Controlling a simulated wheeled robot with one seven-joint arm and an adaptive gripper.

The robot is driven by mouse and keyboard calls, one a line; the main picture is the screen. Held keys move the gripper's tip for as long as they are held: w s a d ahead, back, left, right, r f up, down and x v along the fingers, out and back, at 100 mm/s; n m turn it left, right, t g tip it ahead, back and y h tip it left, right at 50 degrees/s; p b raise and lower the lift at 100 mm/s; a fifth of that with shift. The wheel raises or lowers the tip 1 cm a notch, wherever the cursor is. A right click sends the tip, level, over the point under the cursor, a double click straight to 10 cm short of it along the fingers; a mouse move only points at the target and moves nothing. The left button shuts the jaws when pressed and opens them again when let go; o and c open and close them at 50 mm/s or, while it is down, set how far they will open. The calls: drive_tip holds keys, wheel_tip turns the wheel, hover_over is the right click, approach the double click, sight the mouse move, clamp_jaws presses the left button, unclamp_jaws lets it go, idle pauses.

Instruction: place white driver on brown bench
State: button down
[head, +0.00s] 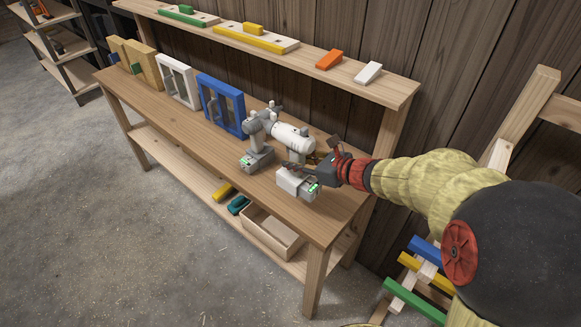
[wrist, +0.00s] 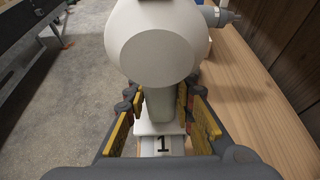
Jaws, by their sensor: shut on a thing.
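The white driver (head: 293,136) is upright at the right part of the brown bench (head: 335,212), its base at the bench top. I cannot tell whether the base touches the wood. My gripper (head: 296,168) reaches in from the right and is shut around the driver's handle, partly hiding it. In the wrist view the white driver's round rear (wrist: 155,50) fills the top middle, and my gripper's yellow-padded fingers (wrist: 160,103) flank the handle. The base below shows a "1".
A grey driver (head: 257,158) stands close to the left. A blue frame (head: 221,104), white frame (head: 177,82) and yellow panels stand farther left. A raised shelf (head: 300,52) runs behind. A wooden box (head: 271,235) sits below. The bench's front right corner is clear.

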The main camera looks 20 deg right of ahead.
drive_tip(key=w+d+f+b, duration=0.1)
drive_tip(key=w+f+b, duration=0.2)
drive_tip(key=w+f, duration=0.4)
drive_tip(key=shift+w+d+f, duration=0.15)
drive_tip(key=shift+d+f, duration=0.1)
drive_tip(key=shift+f, duration=1.15)
drive_tip(key=shift+f, duration=0.1)
drive_tip(key=c, duration=1.5)
unclamp_jaws()
drive_tip(key=shift+f, duration=0.1)
